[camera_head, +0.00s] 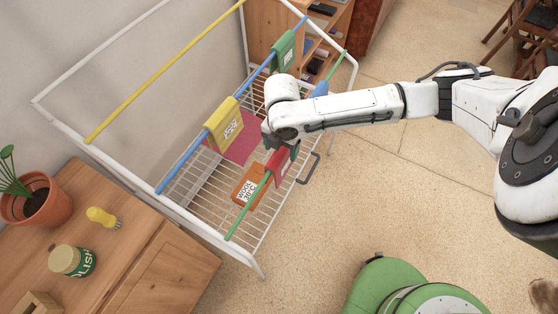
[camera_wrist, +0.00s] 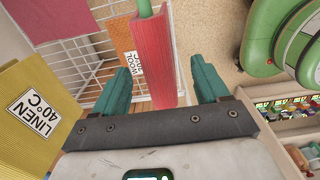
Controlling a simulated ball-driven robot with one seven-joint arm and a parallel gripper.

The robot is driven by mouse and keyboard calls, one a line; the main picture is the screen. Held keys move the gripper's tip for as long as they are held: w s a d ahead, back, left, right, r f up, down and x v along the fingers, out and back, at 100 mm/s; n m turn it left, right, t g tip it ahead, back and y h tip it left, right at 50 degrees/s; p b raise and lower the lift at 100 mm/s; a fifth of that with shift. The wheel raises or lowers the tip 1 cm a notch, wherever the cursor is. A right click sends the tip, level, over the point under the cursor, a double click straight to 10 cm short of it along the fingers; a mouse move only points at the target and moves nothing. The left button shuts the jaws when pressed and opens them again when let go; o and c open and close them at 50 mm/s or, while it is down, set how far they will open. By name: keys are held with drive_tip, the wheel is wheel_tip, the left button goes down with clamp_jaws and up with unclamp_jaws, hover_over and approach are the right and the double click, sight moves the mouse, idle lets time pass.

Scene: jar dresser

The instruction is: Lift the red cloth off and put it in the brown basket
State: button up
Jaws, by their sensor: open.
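The red cloth (camera_head: 281,168) hangs folded over the green rail (camera_head: 263,181) of the white drying rack, partly hidden by my gripper in the head view. In the wrist view the red cloth (camera_wrist: 152,58) appears between my two teal fingers, with a gap on each side. My gripper (camera_wrist: 160,68) is open; it also shows in the head view (camera_head: 288,152), at the red cloth. I see no brown basket in either view.
An orange wool cloth (camera_head: 248,187) hangs beside the red one on the green rail. Yellow (camera_head: 223,124) and green (camera_head: 284,52) cloths hang on the blue rail. A magenta cloth (camera_head: 241,149) lies lower.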

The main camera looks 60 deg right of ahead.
drive_tip(key=f, duration=0.5)
drive_tip(key=shift+w+a+f, duration=0.1)
drive_tip(key=shift+a+f, duration=0.05)
drive_tip(key=shift+a, duration=0.05)
drive_tip(key=shift+c, duration=0.5)
drive_tip(key=c, duration=1)
wheel_tip(320, 180, up, 18)
drive_tip(key=shift+r+p, duration=0.1)
drive_tip(key=shift+p, duration=0.65)
